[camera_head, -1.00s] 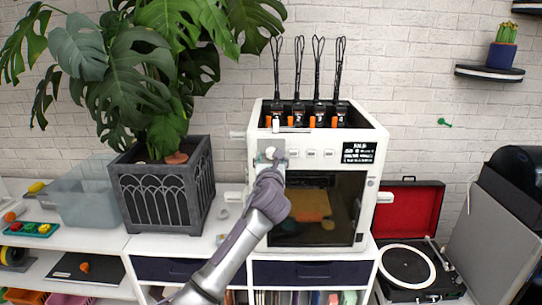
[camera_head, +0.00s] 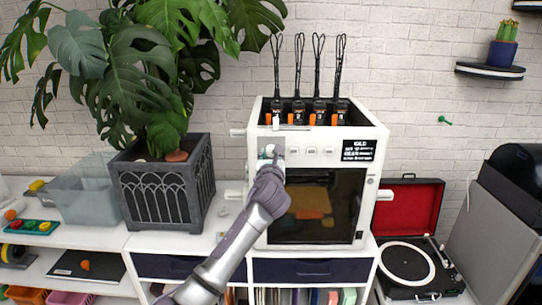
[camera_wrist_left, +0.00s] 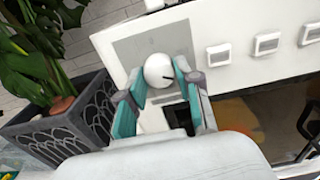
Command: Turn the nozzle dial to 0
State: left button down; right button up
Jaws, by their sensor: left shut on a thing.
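The white 3D printer (camera_head: 372,136) stands on the white cabinet, with a small dark display (camera_head: 357,150) at the upper right of its front. My right gripper is in neither view.
Several square white buttons (camera_head: 311,151) sit right of the dial. A dark planter (camera_head: 165,190) with a large plant stands close on the left. A turntable (camera_head: 407,268) with a red lid is at the right. The printer's dark window (camera_head: 345,215) is below the dial.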

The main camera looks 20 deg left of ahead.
pick_arm(q)
jog(key=shift+n, duration=0.3)
jog(key=shift+n+p, duration=0.3)
jog(key=shift+n, duration=0.6)
jog(key=n, duration=0.2)
jog(key=shift+n, duration=0.4)
jog(key=n, duration=0.5)
jog(key=shift+d+b, duration=0.1)
jog(key=shift+b, duration=0.3)
jog(key=n+b, duration=0.2)
jog(key=n, duration=0.5)
jog(key=n+b, duration=0.1)
jog(key=n, duration=0.2)
jog(key=shift+n+b, duration=0.75)
jog(key=shift+n, duration=1.05)
